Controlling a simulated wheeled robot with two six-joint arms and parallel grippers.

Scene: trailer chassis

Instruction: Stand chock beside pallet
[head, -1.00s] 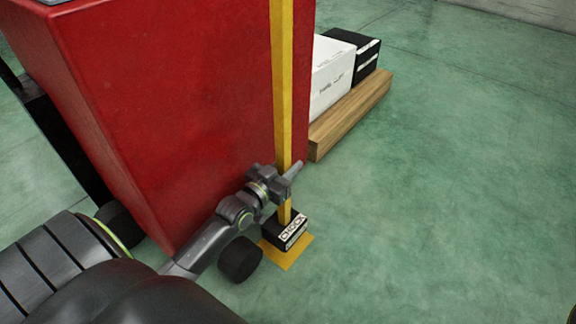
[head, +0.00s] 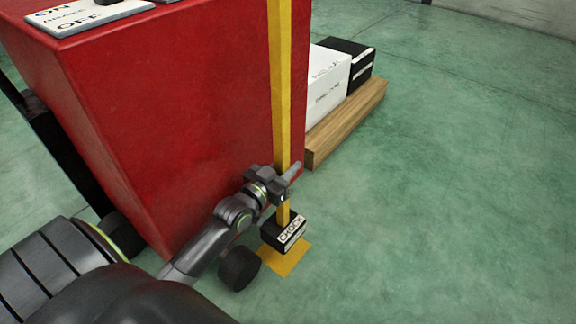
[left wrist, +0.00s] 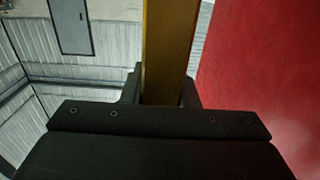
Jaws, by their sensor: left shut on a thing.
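The chock (head: 284,233) is a black block with a white label, on a tall yellow upright bar (head: 281,90). My left gripper (head: 285,182) is shut on the bar just above the block; in the left wrist view the bar (left wrist: 166,50) runs up between the fingers (left wrist: 163,92). The chock is upright and appears slightly above the yellow floor patch (head: 288,262). The wooden pallet (head: 345,124) lies farther back, beyond the red body, carrying a white box (head: 329,82) and a black box (head: 350,62). My right gripper is out of view.
A large red body (head: 170,130) stands close on the left, with an ON/OFF panel (head: 85,14) on top. A black wheel (head: 239,267) sits beside the floor patch. The green floor (head: 450,200) on the right is clear.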

